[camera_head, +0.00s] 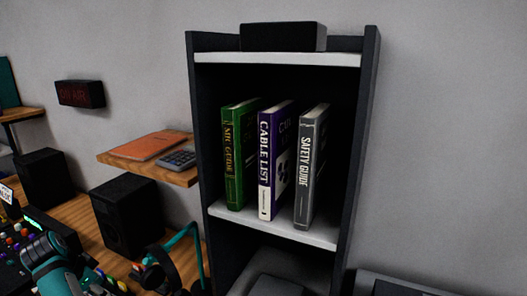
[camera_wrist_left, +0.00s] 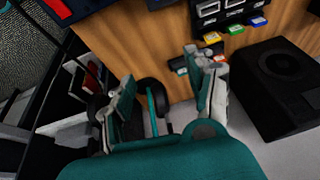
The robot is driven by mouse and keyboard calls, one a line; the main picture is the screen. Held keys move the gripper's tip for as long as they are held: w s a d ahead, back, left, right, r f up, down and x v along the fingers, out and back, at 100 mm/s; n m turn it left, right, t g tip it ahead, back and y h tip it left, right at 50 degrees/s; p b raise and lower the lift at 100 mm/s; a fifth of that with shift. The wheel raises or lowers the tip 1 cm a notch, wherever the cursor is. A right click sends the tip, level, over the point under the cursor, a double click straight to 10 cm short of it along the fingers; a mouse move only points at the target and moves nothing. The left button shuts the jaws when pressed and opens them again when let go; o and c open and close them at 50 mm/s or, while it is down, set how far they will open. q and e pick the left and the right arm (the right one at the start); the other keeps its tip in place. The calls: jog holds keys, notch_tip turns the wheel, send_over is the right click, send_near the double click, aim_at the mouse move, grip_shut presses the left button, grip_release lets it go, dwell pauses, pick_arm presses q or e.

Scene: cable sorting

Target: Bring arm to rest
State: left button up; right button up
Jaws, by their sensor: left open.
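My left gripper (camera_wrist_left: 160,68) shows in the left wrist view with its two fingers spread apart and nothing held between them. Black headphones with a teal band (camera_wrist_left: 151,103) appear beyond and between the fingers; I see no grip on them. In the head view, part of my teal left arm (camera_head: 52,262) is at the lower left, over the desk area. The headphones (camera_head: 178,250) are to its right, cut off by the bottom edge. My right gripper is in neither view.
A dark shelf unit (camera_head: 368,110) holds a green book (camera_head: 236,150), a purple book (camera_head: 274,155) and a grey book (camera_head: 312,165). A black speaker (camera_head: 125,215) stands on the wooden desk (camera_head: 78,212). A small wooden wall shelf (camera_head: 178,178) juts out above it.

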pick_arm(q)
jog(key=s+f+n+y, duration=0.2)
jog(key=s+f+y, duration=0.1)
jog(key=s+f, duration=0.3)
jog(key=s+d+f+n+h, duration=0.1)
jog(key=s+d+f, duration=0.2)
jog(key=s+d, duration=0.9)
jog(key=s+d+f+h, duration=0.1)
jog(key=s+d+f, duration=0.1)
jog(key=s+d, duration=0.9)
notch_tip(320, 180, down, 27)
jog(key=s+g, duration=0.2)
jog(key=s+a+f+g, duration=0.1)
jog(key=s+a+f, duration=0.2)
jog(key=s+f, duration=1.1)
jog(key=shift+s+f, duration=0.35)
jog(key=shift+s, duration=0.85)
